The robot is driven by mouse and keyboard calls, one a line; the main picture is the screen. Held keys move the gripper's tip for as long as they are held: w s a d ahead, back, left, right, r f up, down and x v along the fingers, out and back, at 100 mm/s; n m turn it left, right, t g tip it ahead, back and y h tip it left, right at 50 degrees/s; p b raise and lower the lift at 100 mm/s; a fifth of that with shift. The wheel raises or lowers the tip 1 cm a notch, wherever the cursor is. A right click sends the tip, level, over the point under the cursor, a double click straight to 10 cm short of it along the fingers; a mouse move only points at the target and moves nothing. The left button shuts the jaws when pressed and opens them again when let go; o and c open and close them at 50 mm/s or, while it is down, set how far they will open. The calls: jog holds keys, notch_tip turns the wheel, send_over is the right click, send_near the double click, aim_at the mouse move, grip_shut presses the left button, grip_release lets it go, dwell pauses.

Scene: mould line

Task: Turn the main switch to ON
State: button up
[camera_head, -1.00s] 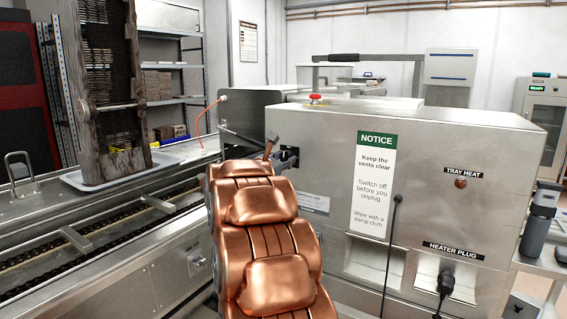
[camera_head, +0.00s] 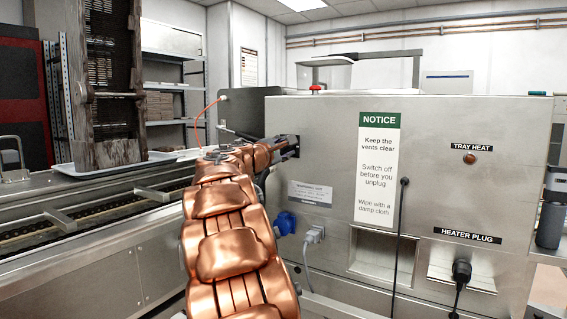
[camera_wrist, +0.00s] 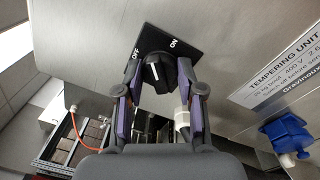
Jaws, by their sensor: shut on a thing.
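The main switch is a black rotary knob (camera_wrist: 160,73) on a black plate (camera_wrist: 188,48) lettered OFF and ON, fixed to the steel machine. A white mark on the knob points up between the two words; I cannot tell exactly how it is turned. My gripper (camera_wrist: 160,92) is shut on the knob, with one finger on each side of it. In the head view my gripper (camera_head: 284,150) is small and partly hidden by my copper-coloured arm, at the left of the machine's front. There the knob is hidden and only part of the dark plate (camera_head: 291,139) shows.
A blue plug (camera_head: 285,223) and a white plug (camera_head: 314,235) sit below the switch. A black cable (camera_head: 403,230) hangs in front of the machine (camera_head: 450,140), and the heater plug (camera_head: 461,271) is at lower right. A conveyor (camera_head: 90,215) runs along the left.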

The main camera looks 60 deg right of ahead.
jog(key=m+b, duration=0.4)
jog(key=shift+f, duration=0.35)
jog(key=m+b, duration=0.3)
jog(key=shift+r+m+g, duration=0.1)
jog(key=shift+m+g, duration=0.2)
jog(key=shift+r+m+b, duration=0.15)
jog(key=shift+m+b, duration=0.35)
jog(key=shift+b, duration=0.15)
jog(key=o, duration=1.1)
jog(key=shift+o, duration=0.2)
jog(key=shift+a, duration=0.1)
jog(key=a, duration=1.1)
jog(key=shift+s+a+f, duration=0.2)
jog(key=shift+a+f, duration=0.15)
